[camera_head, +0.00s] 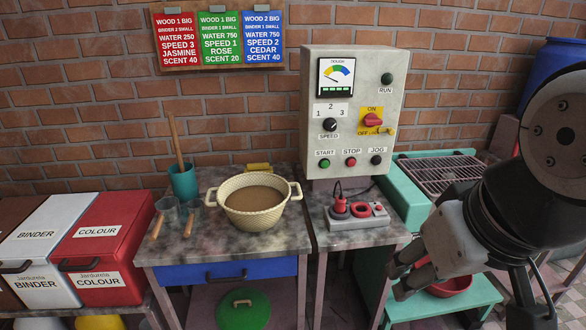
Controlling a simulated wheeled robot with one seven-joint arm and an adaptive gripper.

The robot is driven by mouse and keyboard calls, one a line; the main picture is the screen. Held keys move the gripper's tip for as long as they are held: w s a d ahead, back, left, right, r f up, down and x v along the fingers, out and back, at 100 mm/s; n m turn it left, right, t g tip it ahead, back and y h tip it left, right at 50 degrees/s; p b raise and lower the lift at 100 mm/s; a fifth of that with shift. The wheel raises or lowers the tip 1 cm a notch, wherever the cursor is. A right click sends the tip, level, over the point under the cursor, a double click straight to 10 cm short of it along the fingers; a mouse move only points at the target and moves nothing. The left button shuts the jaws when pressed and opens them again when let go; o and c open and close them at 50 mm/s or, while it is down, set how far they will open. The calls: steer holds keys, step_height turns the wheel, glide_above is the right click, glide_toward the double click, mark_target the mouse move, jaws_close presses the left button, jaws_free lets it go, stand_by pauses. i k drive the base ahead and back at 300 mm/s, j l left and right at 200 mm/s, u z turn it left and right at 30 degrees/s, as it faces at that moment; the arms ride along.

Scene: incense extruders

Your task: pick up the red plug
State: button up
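The red plug (340,205) is upright at the left end of a grey socket box (358,224), with a dark cable rising from it. I cannot tell whether it is fully seated. Red round socket parts show beside it on the right of the box. My gripper (398,278) is at the lower right, in front of and to the right of the box, apart from the plug. Its fingers look spread, with nothing seen between them.
The small grey table (328,238) bears the socket box. A control panel (353,110) stands behind it. A cream bowl (255,218) of brown material is on the table to the left. A teal machine with a rack (440,172) and a red bowl (452,287) are at right.

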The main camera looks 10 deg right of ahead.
mark_target(339, 206)
steer(key=i+l, duration=0.2)
steer(key=i, duration=0.25)
steer(key=i+l, duration=0.2)
steer(key=i, duration=0.25)
